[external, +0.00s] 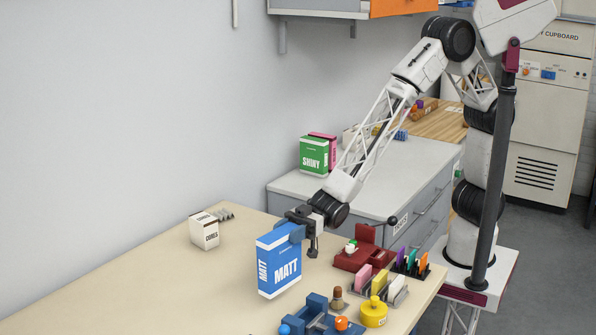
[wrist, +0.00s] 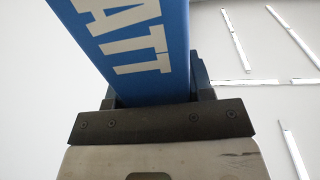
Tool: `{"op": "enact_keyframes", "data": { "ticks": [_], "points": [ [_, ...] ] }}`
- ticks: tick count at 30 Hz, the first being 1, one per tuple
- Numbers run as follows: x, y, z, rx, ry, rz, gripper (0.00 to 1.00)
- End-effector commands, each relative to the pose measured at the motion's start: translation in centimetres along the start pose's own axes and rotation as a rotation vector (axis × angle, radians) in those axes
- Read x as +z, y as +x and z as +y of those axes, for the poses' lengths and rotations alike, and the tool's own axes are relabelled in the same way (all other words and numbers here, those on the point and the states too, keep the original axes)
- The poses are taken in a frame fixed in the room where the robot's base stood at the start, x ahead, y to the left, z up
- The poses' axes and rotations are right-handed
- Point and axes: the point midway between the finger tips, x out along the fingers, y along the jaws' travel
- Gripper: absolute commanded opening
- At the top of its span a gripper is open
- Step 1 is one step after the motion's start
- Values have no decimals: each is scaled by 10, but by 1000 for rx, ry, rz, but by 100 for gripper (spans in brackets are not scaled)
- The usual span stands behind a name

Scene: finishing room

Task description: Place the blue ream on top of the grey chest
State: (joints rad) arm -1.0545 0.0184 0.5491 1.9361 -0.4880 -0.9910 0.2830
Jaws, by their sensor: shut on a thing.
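The blue ream (external: 279,262), lettered MATT, is upright at the far left end of my arm, over the beige table. My gripper (external: 302,232) is shut on its upper right edge. I cannot tell whether its bottom touches the table. In the wrist view the ream (wrist: 135,45) fills the space between the dark jaws (wrist: 155,98). The grey chest (external: 415,160) stands beyond the table, to the right of the ream, with a flat pale top and drawers in its front.
On the chest's back left stand a green SHINY box (external: 316,155) and a pink one; its front top is bare. The table (external: 180,285) holds a white box (external: 204,231), a red device (external: 360,255), coloured blocks, a yellow pot (external: 373,312) and a blue tool (external: 315,312).

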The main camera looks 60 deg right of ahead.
Motion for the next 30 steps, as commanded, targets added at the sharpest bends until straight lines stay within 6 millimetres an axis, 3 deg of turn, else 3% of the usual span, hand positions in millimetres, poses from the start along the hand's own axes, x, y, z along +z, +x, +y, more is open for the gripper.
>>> {"op": "enact_keyframes", "data": {
  "ticks": [10, 16, 23, 30],
  "points": [
    [-2, 0, 2, 2, -1, 3, 0],
    [-1, -7, 13, 21, -1, 3, 0],
    [0, -26, 45, 75, 0, 4, 0],
    [0, -60, 92, 161, 2, 7, 0]
  ]
}}
